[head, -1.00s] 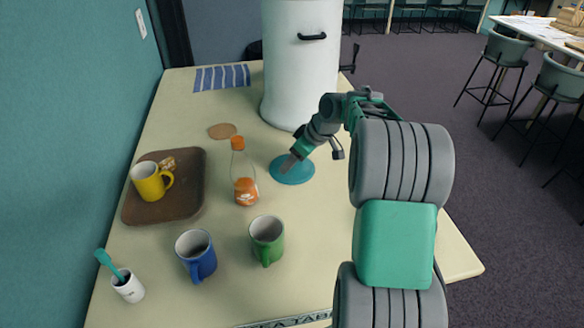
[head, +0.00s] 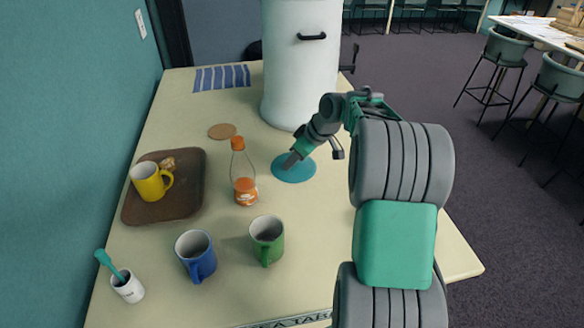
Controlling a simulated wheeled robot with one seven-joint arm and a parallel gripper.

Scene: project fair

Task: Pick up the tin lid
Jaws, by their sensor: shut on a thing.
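The tin lid is the flat, round teal disc (head: 300,174) near the middle of the table, in front of the white canister. My gripper (head: 289,164) comes down over it from the upper right and is shut on it. The fingertips cover part of the lid, so the exact grip is hidden. I cannot tell whether the lid is clear of the tabletop.
An orange-capped bottle (head: 245,185) stands close left of the lid. A green mug (head: 267,240) and blue mug (head: 196,255) are nearer. A brown tray (head: 190,200) holds a yellow mug (head: 148,182). The white canister (head: 298,75) stands behind. The table (head: 310,220) is bare right of the green mug.

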